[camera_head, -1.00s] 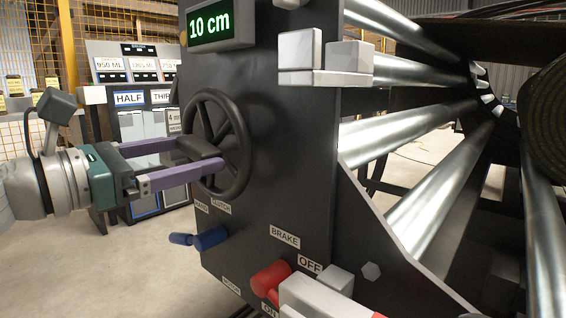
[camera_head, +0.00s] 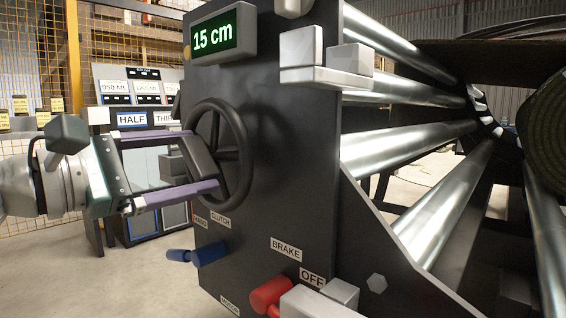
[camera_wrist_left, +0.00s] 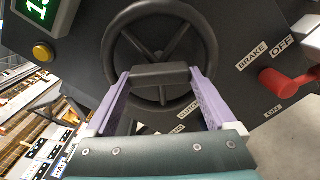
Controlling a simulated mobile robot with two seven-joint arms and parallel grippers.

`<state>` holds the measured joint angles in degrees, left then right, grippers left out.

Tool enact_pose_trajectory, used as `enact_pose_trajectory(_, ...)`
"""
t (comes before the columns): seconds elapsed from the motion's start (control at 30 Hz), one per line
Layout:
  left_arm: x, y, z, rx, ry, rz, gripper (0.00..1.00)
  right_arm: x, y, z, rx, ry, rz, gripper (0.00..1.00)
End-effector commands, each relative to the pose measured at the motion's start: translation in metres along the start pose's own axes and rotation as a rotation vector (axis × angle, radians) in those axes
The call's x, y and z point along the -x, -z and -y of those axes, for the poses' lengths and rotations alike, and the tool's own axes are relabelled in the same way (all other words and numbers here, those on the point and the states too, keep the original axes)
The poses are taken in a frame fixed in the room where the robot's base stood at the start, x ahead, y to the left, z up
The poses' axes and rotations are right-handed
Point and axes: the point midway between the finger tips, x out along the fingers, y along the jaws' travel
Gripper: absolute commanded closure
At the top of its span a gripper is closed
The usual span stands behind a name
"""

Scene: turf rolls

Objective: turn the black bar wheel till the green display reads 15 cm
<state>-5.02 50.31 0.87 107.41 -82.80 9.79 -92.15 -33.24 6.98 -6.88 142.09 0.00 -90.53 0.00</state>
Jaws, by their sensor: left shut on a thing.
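The black bar wheel (camera_head: 222,150) is on the dark side panel of the machine. Its raised crossbar (camera_head: 201,158) is slanted in the head view. My left gripper (camera_head: 203,161), with purple fingers, comes from the left and is shut on this bar, one finger at each end. The wrist view also shows the bar (camera_wrist_left: 160,75) between the fingers, with the wheel rim (camera_wrist_left: 160,10) behind it. The green display (camera_head: 213,38) above the wheel reads 15 cm. Only part of the display (camera_wrist_left: 40,10) shows in the wrist view. My right gripper is not in view.
Below the wheel are a blue clutch handle (camera_head: 208,252) and a red brake handle (camera_head: 270,294). A yellow button (camera_wrist_left: 43,52) is beside the wheel. Pale blocks (camera_head: 298,55) stick out from the panel's upper right. Metal rollers (camera_head: 410,145) extend behind the panel.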

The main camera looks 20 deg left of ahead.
Motion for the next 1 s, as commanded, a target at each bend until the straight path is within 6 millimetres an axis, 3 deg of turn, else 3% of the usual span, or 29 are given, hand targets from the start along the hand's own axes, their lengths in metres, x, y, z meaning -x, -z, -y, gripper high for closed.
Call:
enact_pose_trajectory(0.37,0.000,-0.001,0.000,-0.007,0.001,0.001,1.00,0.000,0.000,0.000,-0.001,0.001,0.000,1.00)
enact_pose_trajectory(0.4,0.000,-0.001,0.000,-0.006,0.001,0.001,0.08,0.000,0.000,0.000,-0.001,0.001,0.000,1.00)
enact_pose_trajectory(0.47,0.000,-0.001,0.000,-0.006,0.001,0.001,0.01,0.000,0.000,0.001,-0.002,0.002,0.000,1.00)
enact_pose_trajectory(0.77,0.001,0.000,0.000,-0.003,0.000,0.000,0.00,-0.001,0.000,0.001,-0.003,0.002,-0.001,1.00)
enact_pose_trajectory(1.0,0.023,0.002,0.003,-0.002,0.002,-0.002,0.00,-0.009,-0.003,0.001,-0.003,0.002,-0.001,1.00)
